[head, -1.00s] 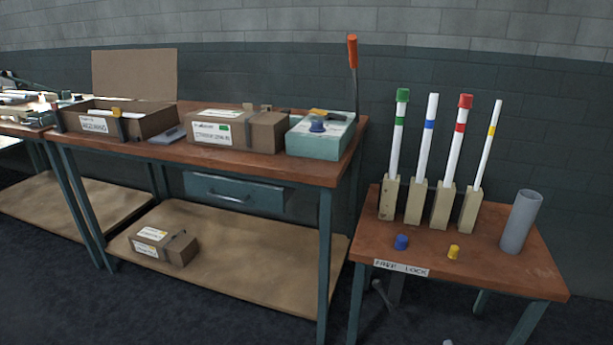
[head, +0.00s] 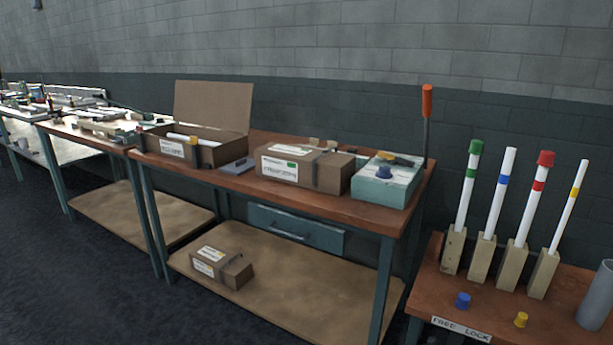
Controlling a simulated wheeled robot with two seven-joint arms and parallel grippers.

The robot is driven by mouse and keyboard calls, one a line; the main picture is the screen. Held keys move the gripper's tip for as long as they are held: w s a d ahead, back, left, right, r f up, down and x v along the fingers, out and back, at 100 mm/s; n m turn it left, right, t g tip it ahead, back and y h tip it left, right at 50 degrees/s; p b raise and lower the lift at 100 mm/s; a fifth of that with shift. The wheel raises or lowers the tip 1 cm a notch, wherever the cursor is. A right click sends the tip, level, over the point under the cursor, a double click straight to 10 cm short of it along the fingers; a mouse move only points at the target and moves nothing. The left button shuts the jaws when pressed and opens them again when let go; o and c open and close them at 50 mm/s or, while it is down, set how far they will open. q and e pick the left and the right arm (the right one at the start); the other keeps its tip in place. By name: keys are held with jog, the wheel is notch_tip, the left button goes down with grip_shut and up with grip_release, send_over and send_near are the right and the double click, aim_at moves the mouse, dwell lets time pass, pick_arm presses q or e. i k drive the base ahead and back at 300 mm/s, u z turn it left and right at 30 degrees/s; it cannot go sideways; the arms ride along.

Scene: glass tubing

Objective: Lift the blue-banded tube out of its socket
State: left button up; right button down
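The blue-banded tube (head: 498,195) is white with a blue band near its upper part and has no cap. It stands in a wooden socket block (head: 483,258) on the small table at the right, tilted slightly. It is between the green-capped tube (head: 467,188) and the red-capped tube (head: 532,199). A yellow-banded tube (head: 568,207) stands in the block at the right end. A loose blue cap (head: 462,300) and a loose yellow cap (head: 521,319) are on the tabletop in front of the blocks. Neither of my grippers is in view.
A grey cylinder (head: 596,296) stands at the right edge, cut off by the frame. The small table (head: 438,292) bears a "FREE LOCK" label (head: 461,328). A long workbench (head: 345,209) with boxes (head: 290,167) and a teal case (head: 386,185) stands to the left. Dark floor (head: 90,280) is clear at the lower left.

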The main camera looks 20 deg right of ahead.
aim_at(508, 163)
jog(key=z, duration=0.25)
jog(key=k, duration=0.15)
jog(key=z, duration=1.3)
jog(key=i, duration=1.7)
jog(key=u, duration=0.4)
